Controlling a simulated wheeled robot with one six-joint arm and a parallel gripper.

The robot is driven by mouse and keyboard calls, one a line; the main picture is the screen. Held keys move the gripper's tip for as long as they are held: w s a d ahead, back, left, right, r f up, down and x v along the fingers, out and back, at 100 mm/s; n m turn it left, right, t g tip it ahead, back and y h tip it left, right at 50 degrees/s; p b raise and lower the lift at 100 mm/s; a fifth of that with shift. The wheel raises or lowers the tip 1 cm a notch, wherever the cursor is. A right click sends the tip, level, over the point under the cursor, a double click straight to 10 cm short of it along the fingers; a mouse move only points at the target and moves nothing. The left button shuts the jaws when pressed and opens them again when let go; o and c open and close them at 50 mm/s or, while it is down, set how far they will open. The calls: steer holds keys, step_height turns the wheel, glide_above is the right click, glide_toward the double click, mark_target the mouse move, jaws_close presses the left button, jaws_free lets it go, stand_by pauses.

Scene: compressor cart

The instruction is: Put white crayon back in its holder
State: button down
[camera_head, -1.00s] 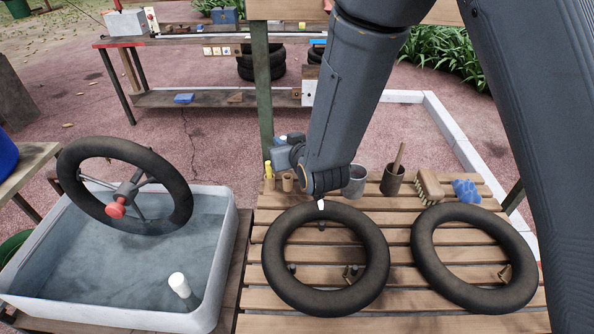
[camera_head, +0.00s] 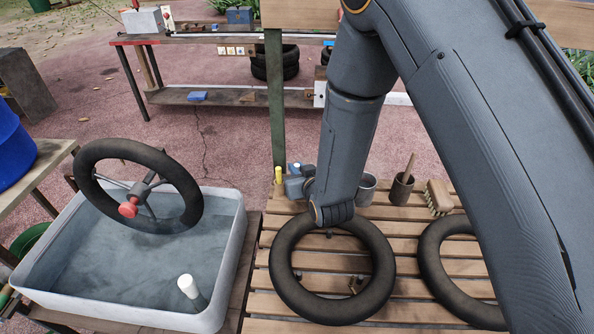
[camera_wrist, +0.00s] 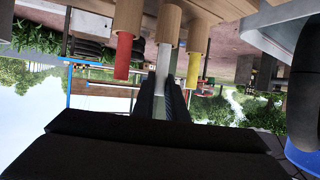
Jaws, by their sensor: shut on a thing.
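My gripper (camera_head: 333,213) is over the back of the slatted table, behind the left tyre, and hides its fingers in the head view. In the wrist view, which looks upside down, the fingers (camera_wrist: 162,82) are shut on the white crayon (camera_wrist: 164,66). The crayon's far end meets the mouth of the middle wooden holder (camera_wrist: 168,24) there; I cannot tell how deep it sits. A red crayon (camera_wrist: 124,56) and a yellow crayon (camera_wrist: 194,68) show in the holders on either side. The yellow crayon also shows in the head view (camera_head: 278,173).
Two black tyres (camera_head: 285,282) lie on the slatted table. A cup with a wooden handle (camera_head: 401,190), a metal cup (camera_head: 367,190) and a brush (camera_head: 438,197) stand along its back. A water basin (camera_head: 236,245) with a tyre is at left. A green post (camera_head: 275,100) rises behind.

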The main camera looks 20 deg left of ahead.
steer(key=shift+f, duration=0.65)
steer(key=shift+f, duration=0.1)
steer(key=c, duration=1.8)
jaws_free()
steer(key=shift+o, duration=0.2)
steer(key=shift+d, duration=0.1)
steer(key=b+v, duration=0.2)
steer(key=v, duration=1)
steer(key=shift+b, duration=0.35)
